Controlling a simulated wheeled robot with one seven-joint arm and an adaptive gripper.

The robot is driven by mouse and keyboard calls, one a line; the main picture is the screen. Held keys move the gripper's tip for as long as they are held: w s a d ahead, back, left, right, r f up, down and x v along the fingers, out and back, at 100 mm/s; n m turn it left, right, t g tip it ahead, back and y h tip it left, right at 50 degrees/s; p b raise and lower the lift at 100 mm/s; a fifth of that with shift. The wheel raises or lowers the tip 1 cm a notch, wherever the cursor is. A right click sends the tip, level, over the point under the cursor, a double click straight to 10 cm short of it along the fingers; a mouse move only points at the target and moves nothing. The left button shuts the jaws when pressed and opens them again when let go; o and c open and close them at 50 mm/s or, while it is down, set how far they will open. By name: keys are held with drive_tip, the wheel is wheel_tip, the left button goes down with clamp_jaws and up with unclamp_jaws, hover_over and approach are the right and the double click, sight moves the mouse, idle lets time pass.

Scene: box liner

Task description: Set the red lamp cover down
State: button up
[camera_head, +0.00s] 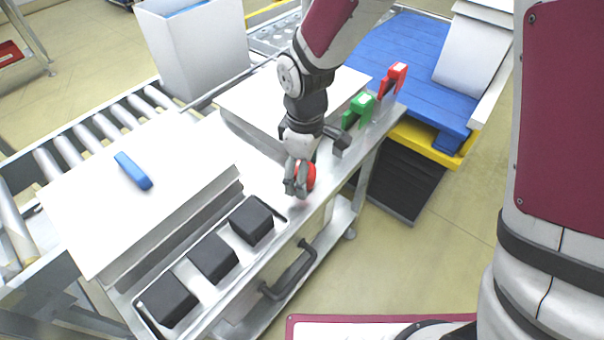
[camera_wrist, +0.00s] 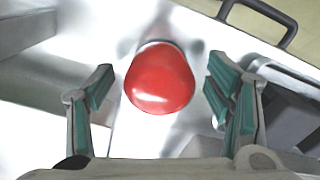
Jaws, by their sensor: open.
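The red lamp cover (camera_wrist: 160,80) is a smooth, rounded red dome. In the wrist view it stands between the two spread fingers of my gripper (camera_wrist: 164,98), with a gap on each side. In the head view the red lamp cover (camera_head: 306,176) shows partly behind my gripper (camera_head: 297,188), low over the metal cart top (camera_head: 276,190). It appears to rest on the cart top, though its base is mostly hidden. My gripper is open and points down around it, not touching it.
Several black blocks (camera_head: 250,222) sit in a tray to the left of my gripper. A white panel stack (camera_head: 100,200) with a blue object (camera_head: 133,171) lies further left. Green (camera_head: 358,110) and red (camera_head: 392,79) clamp-like items stand behind right. A cart handle (camera_head: 290,272) is in front.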

drive_tip(key=c, duration=1.4)
drive_tip(key=shift+o, duration=0.2)
